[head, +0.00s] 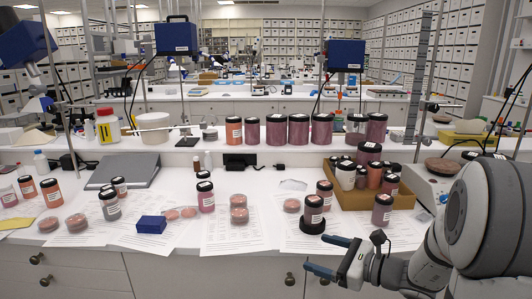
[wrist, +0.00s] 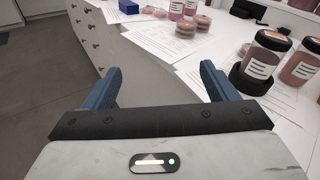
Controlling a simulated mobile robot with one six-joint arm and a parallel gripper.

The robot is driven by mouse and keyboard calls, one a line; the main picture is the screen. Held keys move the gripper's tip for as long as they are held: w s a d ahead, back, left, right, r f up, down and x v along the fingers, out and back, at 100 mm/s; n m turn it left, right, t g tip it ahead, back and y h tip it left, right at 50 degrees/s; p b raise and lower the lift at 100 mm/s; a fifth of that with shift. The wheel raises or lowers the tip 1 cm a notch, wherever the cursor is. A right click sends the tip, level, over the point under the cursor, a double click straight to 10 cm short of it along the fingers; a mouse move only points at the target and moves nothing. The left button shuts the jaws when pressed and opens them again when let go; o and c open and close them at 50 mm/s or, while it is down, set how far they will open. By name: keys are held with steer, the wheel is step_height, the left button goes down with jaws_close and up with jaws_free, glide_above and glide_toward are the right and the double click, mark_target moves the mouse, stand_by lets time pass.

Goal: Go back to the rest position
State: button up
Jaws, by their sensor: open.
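My gripper (head: 325,256) is at the lower right of the head view, over the front edge of the bench. Its two blue fingers are apart with nothing between them, and they also show in the wrist view (wrist: 160,88). A pink jar (head: 313,208) stands upright in a black round holder (head: 313,225) on the bench, behind and to the left of my gripper. In the wrist view the same jar (wrist: 262,62) is to the right of the right finger, apart from it.
A cardboard tray (head: 400,200) with several jars stands at the right, with a pink jar (head: 382,210) in front. Paper sheets, shallow dishes (head: 239,214) and a blue box (head: 151,224) lie on the bench. Drawers (wrist: 97,40) are below; the grey floor (wrist: 40,85) is clear.

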steer(key=s+a+n+g+h+p, duration=0.1)
steer(key=s+a+n+g+h, duration=0.2)
steer(key=s+n, duration=0.35)
steer(key=s+a+n+g+h+p, duration=0.1)
steer(key=s+a+n+g, duration=0.35)
steer(key=s+n, duration=0.2)
steer(key=s+d+r+n+h+p, duration=0.2)
steer(key=s+d+n+h, duration=0.5)
steer(key=d+n+h, duration=0.1)
steer(key=shift+d+r+n+h, duration=0.35)
steer(key=shift+n+h, duration=0.25)
steer(key=shift+n, duration=0.6)
